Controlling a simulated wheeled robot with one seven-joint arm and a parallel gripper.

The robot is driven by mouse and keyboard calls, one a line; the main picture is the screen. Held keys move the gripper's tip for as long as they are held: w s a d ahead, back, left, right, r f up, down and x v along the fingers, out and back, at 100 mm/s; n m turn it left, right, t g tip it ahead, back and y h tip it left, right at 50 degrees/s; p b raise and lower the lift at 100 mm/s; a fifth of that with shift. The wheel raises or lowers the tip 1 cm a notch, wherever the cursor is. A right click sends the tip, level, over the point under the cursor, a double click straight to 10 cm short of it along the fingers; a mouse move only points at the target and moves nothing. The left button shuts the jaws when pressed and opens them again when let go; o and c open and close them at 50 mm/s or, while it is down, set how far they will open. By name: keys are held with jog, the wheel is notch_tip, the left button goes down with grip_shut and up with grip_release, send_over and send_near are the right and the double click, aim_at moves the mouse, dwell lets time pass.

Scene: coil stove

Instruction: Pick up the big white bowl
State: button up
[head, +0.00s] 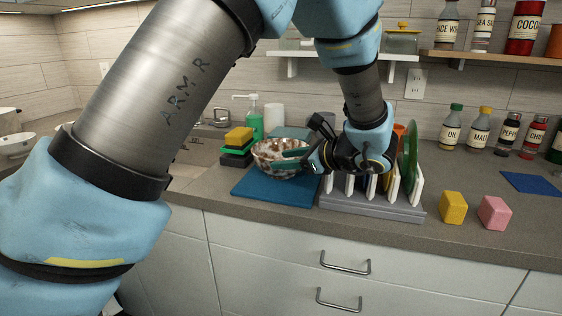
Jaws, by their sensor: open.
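A bowl (266,147), white with reddish-brown patches, sits on the blue mat (252,190) left of the dish rack. My gripper (281,159) is at the right side of this bowl. A plain white bowl (17,147) stands at the far left edge, partly cut off and away from my gripper.
A grey dish rack (372,207) with upright plates stands right below my arm. Sponges (238,140) and a green soap bottle (254,118) are behind the bowl. A yellow block (453,208) and a pink block (494,213) lie at right. Bottles and a shelf (490,56) stand behind.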

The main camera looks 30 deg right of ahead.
aim_at(264, 160)
jog(key=shift+x, duration=1.05)
jog(key=x, duration=0.1)
jog(key=p+x, duration=0.1)
jog(key=x, duration=0.1)
jog(key=p+x, duration=0.1)
jog(key=shift+w+a+r, duration=0.15)
jog(key=shift+a+r, duration=0.1)
jog(key=shift+a, duration=0.2)
jog(key=shift+w+a+f, duration=0.1)
jog(key=shift+w+f, duration=0.1)
jog(key=shift+w, duration=0.15)
grip_shut()
